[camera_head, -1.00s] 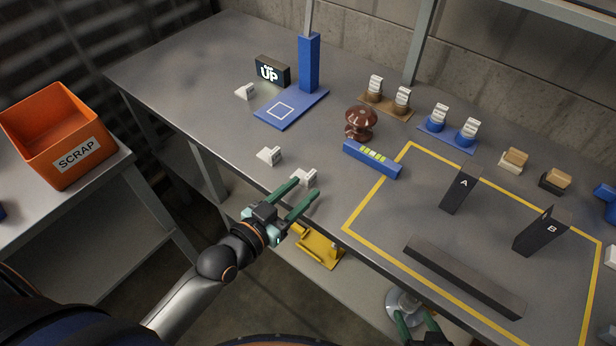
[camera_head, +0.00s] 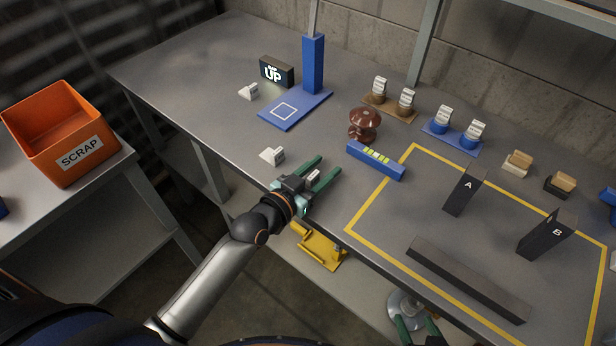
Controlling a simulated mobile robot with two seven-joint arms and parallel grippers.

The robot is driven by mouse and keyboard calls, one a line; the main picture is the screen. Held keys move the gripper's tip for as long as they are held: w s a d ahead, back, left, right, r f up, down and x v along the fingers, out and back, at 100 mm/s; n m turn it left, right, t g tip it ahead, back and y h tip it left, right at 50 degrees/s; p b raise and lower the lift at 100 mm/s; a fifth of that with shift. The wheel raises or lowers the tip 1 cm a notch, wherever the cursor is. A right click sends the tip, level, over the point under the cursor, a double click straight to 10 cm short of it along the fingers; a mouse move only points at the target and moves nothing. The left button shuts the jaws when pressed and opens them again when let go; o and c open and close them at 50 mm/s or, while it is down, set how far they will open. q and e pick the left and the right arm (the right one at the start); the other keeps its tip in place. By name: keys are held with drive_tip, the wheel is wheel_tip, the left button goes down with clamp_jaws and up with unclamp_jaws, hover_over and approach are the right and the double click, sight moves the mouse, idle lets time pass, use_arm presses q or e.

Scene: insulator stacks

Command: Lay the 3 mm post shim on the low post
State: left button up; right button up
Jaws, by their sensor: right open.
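Two dark posts stand inside the yellow outline: post A (camera_head: 464,193) and post B (camera_head: 545,235). I cannot tell for sure which is lower. Three small white tagged pieces, possibly shims, lie on the bench: one beside the blue plate (camera_head: 249,92), one near the front edge (camera_head: 273,156), and one (camera_head: 313,176) between my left gripper's fingers. Their labels are too small to read. My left gripper (camera_head: 330,164) is open, its green fingers apart on either side of that last piece. My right gripper (camera_head: 417,326) is open at the bottom edge, partly cut off.
A long dark bar (camera_head: 466,278) lies in the yellow outline. A blue level (camera_head: 376,160) and a brown insulator (camera_head: 364,123) stand behind my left gripper. Blue and brown trays with tagged pieces are farther back. An orange scrap bin (camera_head: 60,130) is at left.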

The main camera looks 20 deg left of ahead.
use_arm(q)
clamp_jaws()
idle(0.4)
drive_tip(key=shift+r, duration=0.15)
